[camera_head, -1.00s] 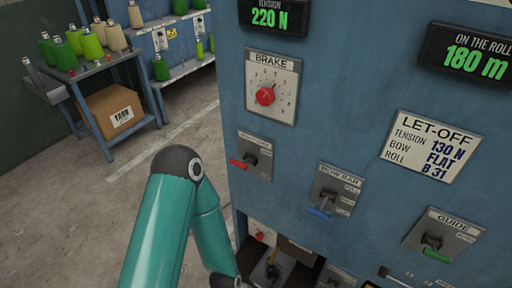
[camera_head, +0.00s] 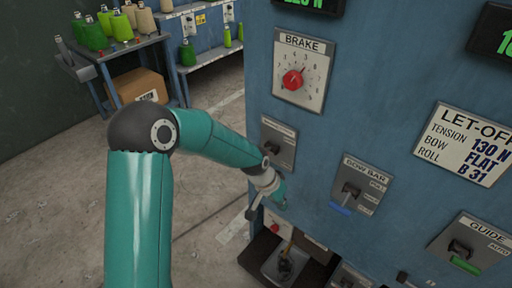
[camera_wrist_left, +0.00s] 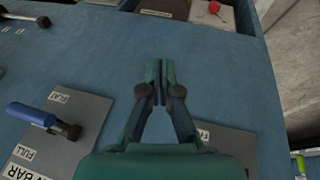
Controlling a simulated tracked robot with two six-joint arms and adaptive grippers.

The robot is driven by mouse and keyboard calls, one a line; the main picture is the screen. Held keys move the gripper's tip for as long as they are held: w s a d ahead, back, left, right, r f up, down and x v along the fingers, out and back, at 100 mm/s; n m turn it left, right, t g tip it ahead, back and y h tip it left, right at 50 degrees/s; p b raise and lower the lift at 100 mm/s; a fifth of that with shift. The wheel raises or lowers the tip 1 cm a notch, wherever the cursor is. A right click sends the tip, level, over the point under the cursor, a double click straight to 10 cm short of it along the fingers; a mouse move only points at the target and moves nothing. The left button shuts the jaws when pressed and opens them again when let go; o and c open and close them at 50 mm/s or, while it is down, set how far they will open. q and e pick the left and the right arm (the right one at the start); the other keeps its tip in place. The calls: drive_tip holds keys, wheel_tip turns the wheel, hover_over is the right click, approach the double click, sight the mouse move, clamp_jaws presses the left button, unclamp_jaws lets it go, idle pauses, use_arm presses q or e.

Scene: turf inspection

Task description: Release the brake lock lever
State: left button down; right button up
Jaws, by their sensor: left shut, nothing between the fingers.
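The brake lock plate (camera_head: 279,140) is a grey plate on the blue machine panel, below the brake dial. Its red-handled lever is hidden behind my left arm in the head view. My left gripper (camera_head: 281,198) is close to the panel at the plate's lower end, small and partly hidden by its own wrist. In the left wrist view its fingers (camera_wrist_left: 160,88) are together with nothing between them. A grey plate (camera_wrist_left: 228,136) with a partly hidden label shows under the gripper there; the red handle does not show. My right gripper is not in view.
The brake dial (camera_head: 292,80) has a red knob. The bow bar lever (camera_head: 341,208) is blue, to the right; its handle also shows in the left wrist view (camera_wrist_left: 32,115). The guide lever (camera_head: 465,265) is green. An open recess (camera_head: 262,246) lies below.

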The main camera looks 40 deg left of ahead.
use_arm(q)
drive_tip(key=a+r+t, duration=0.1)
drive_tip(key=a+r, duration=0.3)
drive_tip(key=r, duration=0.4)
drive_tip(key=a+r+t+y+b, duration=0.1)
drive_tip(key=a+r, duration=0.3)
drive_tip(key=r, duration=0.5)
drive_tip(key=w+a+r+t+y+b, duration=0.1)
drive_tip(key=a+r, duration=0.4)
drive_tip(key=r, duration=0.3)
drive_tip(key=shift+r, duration=0.25)
drive_tip(key=shift+w+f, duration=0.1)
drive_tip(key=shift+w, duration=0.05)
approach(266, 149)
drive_tip(key=shift+w+r, duration=0.5)
drive_tip(key=shift+w, duration=0.45)
wheel_tip(266, 149, down, 3)
drive_tip(key=shift+f, duration=0.25)
drive_tip(key=shift+s+f, duration=0.1)
drive_tip(key=shift+f, duration=0.45)
